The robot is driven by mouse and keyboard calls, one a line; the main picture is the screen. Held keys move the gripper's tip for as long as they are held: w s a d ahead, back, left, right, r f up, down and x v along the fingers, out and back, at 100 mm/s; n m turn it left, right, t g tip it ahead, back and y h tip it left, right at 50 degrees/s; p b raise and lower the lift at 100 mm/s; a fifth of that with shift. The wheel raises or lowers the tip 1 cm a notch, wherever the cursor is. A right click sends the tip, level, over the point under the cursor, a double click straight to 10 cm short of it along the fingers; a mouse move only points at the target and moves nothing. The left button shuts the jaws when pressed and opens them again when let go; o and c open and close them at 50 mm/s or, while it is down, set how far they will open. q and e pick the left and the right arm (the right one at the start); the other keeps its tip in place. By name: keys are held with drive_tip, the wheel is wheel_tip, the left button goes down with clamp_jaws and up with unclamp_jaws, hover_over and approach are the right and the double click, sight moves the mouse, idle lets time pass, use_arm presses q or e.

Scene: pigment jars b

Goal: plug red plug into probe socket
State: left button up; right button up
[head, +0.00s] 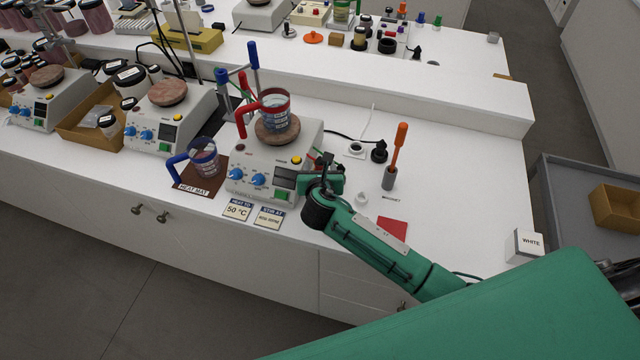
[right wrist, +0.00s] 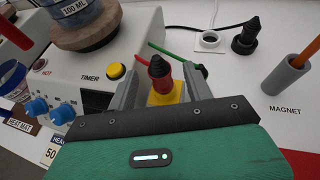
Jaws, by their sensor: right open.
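The red plug (right wrist: 160,72) shows in the right wrist view, upright with a dark tip, above a yellow block (right wrist: 167,94). My right gripper (right wrist: 160,88) is open, with one grey finger on each side of the plug and no clear contact. In the head view my right gripper (head: 326,172) is at the right front corner of the stirrer hotplate (head: 262,182), where it hides most of the plug. I cannot make out the probe socket for certain. My left gripper is not in view.
A beaker (head: 276,108) with a red handle stands on the hotplate. Right of the gripper are a white ring (head: 356,148), a black plug-like piece (head: 379,152) and the orange-handled magnet rod (head: 399,146) in a grey holder.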

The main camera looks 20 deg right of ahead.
drive_tip(key=b+v, duration=0.2)
drive_tip(key=v, duration=0.9)
drive_tip(key=shift+s+f, duration=0.1)
